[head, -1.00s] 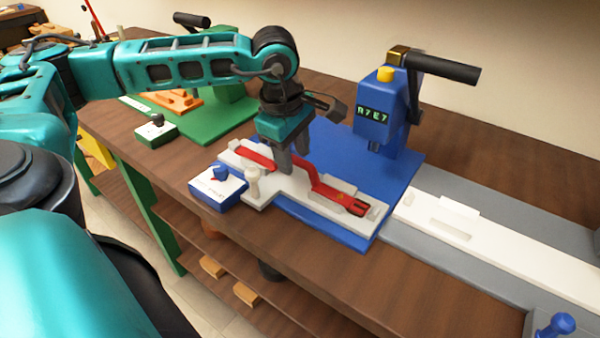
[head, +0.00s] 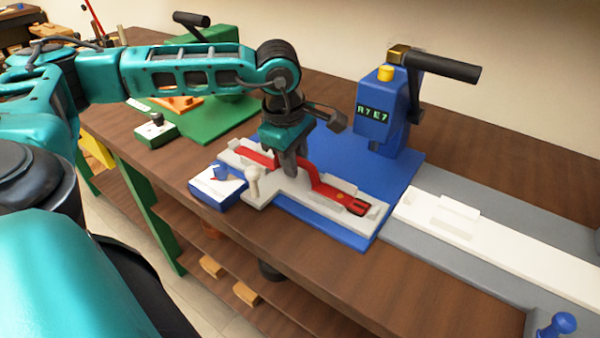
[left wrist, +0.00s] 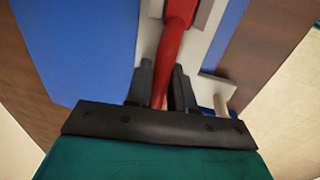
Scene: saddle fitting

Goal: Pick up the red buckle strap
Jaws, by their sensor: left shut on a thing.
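The red buckle strap (head: 326,189) lies along the pale fixture (head: 285,190) on the blue base plate, with its dark-slotted buckle end at the right. My left gripper (head: 290,172) points down over the strap's middle and is shut on it. In the left wrist view the strap (left wrist: 172,50) runs between the two dark fingers (left wrist: 162,90). The part of the strap behind the fingers is hidden in the head view. I cannot tell whether the strap is lifted off the fixture. My right gripper is not in view.
A blue press (head: 385,110) with a black lever stands behind the fixture. A small blue box (head: 217,190) sits at the fixture's left front. A grey rail with a white bar (head: 500,245) is at the right. A green station (head: 205,110) stands behind my left arm.

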